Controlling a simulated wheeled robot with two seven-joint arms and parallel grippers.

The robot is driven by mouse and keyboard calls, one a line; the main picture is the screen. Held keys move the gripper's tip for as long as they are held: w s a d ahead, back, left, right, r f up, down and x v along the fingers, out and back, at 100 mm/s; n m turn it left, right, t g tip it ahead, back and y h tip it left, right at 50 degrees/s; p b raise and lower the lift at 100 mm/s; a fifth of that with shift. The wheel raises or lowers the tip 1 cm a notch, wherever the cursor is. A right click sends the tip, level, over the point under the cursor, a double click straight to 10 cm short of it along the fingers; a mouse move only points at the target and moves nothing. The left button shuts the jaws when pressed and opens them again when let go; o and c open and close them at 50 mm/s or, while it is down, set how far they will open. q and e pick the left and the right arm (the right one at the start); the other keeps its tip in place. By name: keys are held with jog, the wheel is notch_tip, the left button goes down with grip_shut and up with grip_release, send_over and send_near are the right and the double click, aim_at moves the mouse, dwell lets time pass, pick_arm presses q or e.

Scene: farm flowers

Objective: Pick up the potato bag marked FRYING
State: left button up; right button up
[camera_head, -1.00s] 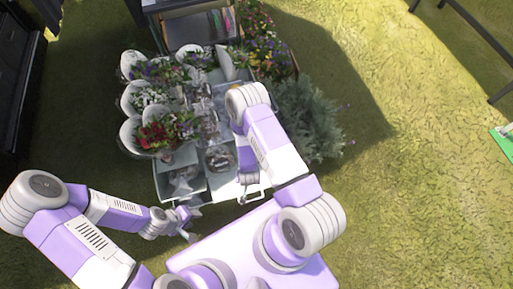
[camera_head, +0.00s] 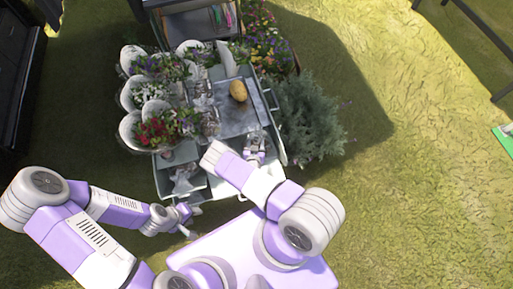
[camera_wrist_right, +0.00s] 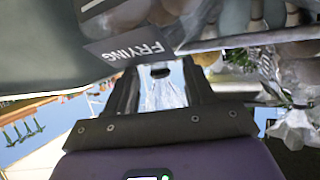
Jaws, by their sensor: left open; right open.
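A dark label reading FRYING (camera_wrist_right: 128,46) shows in the right wrist view, just beyond my right gripper's fingertips. Clear bagging with brownish contents (camera_wrist_right: 150,12) lies behind and above it; I cannot tell its full outline. My right gripper (camera_wrist_right: 160,72) is open, its two dark fingers spread close to the label, with glossy clear material seen between them. In the head view my right gripper (camera_head: 255,150) is over the front right part of the cart. My left gripper (camera_head: 186,216) is open at the cart's front left corner, away from the label.
A loose potato (camera_head: 238,91) lies on a grey board (camera_head: 238,120) on the cart. Wrapped bouquets (camera_head: 155,125) fill the cart's left side. A leafy shrub (camera_head: 310,115) stands close to its right. Open grass (camera_head: 420,190) lies further right.

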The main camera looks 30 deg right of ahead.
aim_at(256, 141)
jog(key=shift+b+x, duration=0.35)
jog(key=shift+x, duration=1.15)
grip_shut()
